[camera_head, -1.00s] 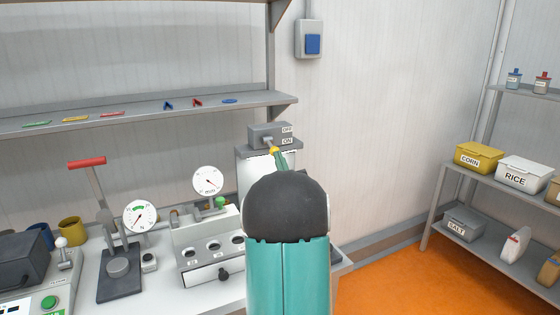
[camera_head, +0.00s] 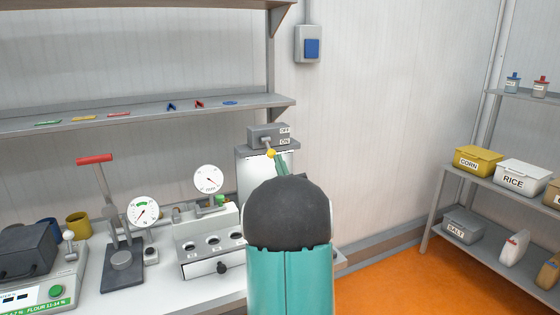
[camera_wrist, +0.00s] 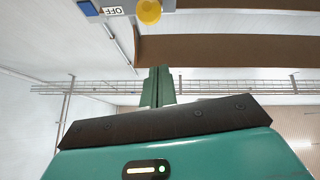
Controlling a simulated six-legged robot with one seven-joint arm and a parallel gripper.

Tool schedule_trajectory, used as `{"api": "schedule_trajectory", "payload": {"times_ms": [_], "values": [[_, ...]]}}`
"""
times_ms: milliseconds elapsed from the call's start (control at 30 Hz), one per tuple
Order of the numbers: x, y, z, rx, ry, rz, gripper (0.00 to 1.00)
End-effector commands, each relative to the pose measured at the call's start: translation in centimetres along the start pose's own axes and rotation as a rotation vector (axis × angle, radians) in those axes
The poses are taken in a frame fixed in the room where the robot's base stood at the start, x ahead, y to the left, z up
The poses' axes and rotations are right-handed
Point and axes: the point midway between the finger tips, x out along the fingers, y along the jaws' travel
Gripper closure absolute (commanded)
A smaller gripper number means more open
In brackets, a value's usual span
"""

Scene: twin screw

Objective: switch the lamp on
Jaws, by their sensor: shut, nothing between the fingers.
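The lamp switch is a grey box (camera_head: 264,135) with an OFF label above an ON label at its right. Its lever ends in a yellow knob (camera_head: 271,153), which sits at about ON height or a little lower. In the wrist view the knob (camera_wrist: 149,11) shows at the top edge, beside the OFF label (camera_wrist: 113,10). My gripper (camera_head: 279,157) is shut and empty, its green fingertips close to the knob. The fingers (camera_wrist: 157,72) show below the knob in the wrist view; I cannot tell if they touch it. I cannot identify the lamp itself.
A wall shelf (camera_head: 150,117) with small coloured pieces is at the left. Below it, a bench holds gauges (camera_head: 144,211), a red-handled press (camera_head: 95,159) and a socketed box (camera_head: 215,240). A blue wall button (camera_head: 311,47) is above. Shelves with tubs (camera_head: 478,160) stand right.

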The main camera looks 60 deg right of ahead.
Motion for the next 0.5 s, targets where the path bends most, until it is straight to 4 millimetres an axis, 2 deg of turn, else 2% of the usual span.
{"api": "schedule_trajectory", "payload": {"times_ms": [300, 500], "values": [[-5.9, -0.2, 1.4, -0.001, -0.002, 0.002, 1.0], [-7.9, -0.2, 1.7, -0.002, 0.0, 0.002, 1.0]]}}
